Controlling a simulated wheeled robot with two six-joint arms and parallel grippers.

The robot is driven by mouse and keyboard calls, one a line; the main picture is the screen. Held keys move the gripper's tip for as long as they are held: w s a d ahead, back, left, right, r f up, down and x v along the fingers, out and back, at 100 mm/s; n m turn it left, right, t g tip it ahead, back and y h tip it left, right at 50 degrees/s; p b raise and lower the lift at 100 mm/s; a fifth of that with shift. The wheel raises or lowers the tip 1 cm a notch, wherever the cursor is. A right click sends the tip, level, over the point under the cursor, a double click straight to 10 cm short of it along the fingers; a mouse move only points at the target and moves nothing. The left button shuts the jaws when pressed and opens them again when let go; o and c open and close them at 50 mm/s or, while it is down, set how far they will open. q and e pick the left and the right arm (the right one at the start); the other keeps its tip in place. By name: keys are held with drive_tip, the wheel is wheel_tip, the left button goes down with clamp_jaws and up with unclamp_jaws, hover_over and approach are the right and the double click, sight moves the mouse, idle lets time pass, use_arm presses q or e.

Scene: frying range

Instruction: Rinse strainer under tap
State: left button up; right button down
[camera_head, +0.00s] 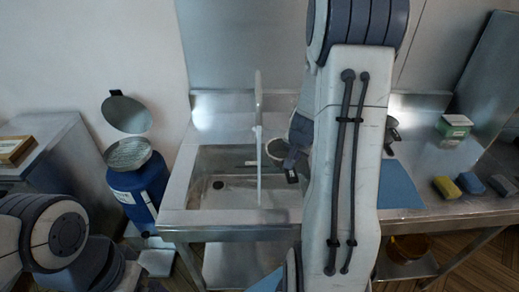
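A small round rim, which looks like the strainer (273,147), is over the right part of the basin, just right of the tap. My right gripper (289,158) is at this rim and appears shut on it; its fingertips are partly hidden. My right arm hides much of the area to the right. My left arm is at the lower left, and its gripper is not visible.
A blue drum (140,187) with a raised round lid (127,114) stands left of the sink. A blue mat (398,186) lies right of my arm.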

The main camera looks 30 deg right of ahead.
idle(0.5)
drive_tip(key=s+d+r, duration=0.1)
drive_tip(key=s+r, duration=0.3)
drive_tip(key=shift+s+d+b, duration=0.35)
drive_tip(key=shift+b, duration=0.1)
drive_tip(key=shift+a, duration=0.1)
idle(0.6)
